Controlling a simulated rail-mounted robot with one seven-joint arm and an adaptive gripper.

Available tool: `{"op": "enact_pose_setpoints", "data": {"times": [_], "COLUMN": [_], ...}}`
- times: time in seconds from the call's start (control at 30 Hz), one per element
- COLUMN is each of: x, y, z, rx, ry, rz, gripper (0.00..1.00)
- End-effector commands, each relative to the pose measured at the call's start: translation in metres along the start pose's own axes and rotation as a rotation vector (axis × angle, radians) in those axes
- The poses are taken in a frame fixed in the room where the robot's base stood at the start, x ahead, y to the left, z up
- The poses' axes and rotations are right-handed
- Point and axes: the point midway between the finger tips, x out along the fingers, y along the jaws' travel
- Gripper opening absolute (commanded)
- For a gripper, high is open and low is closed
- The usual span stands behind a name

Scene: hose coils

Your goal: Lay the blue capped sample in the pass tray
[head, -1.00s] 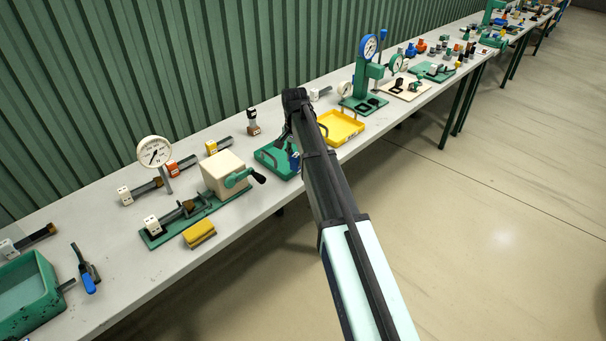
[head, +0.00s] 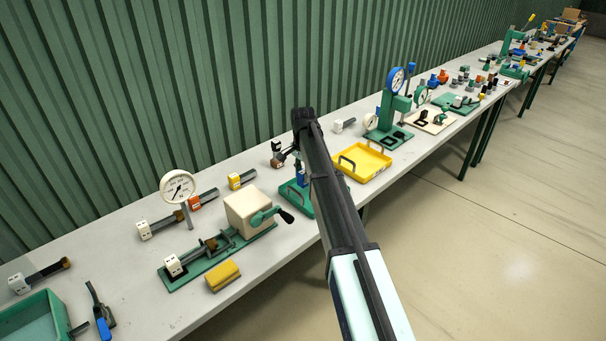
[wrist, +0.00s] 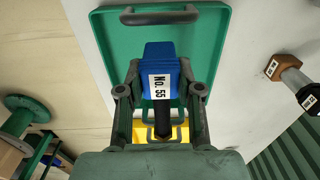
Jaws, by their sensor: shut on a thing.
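My gripper (wrist: 160,84) is shut on the blue capped sample (wrist: 161,57), a dark bar with a blue block end and a white label reading "No. 55". The blue end points up the wrist view, and the dark bar runs back between the fingers. Behind it in that view is a green tray (wrist: 107,45) with a bar handle. In the head view the sample (head: 302,179) shows as a small blue patch over the green tray (head: 287,190), beside my arm, which hides part of the tray. I cannot tell its height above the tray.
A yellow tray (head: 379,157) lies just right of the green one, and a brown and black capped piece (head: 277,157) stands behind. A cream crank box (head: 247,211) and a yellow block (head: 223,275) are to the left. A green gauge stand (head: 389,112) rises to the right.

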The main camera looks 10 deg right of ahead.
Motion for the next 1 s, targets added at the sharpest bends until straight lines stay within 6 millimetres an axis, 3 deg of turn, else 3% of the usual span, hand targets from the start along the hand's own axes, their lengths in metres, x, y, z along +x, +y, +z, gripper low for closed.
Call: {"op": "enact_pose_setpoints", "data": {"times": [0.27, 1.0], "x": [0.007, 0.061], "y": [0.000, 0.000], "z": [0.001, 0.001], "rx": [0.000, -0.001], "ry": [0.000, 0.000], "rz": [0.000, 0.000], "gripper": [0.00, 0.00]}}
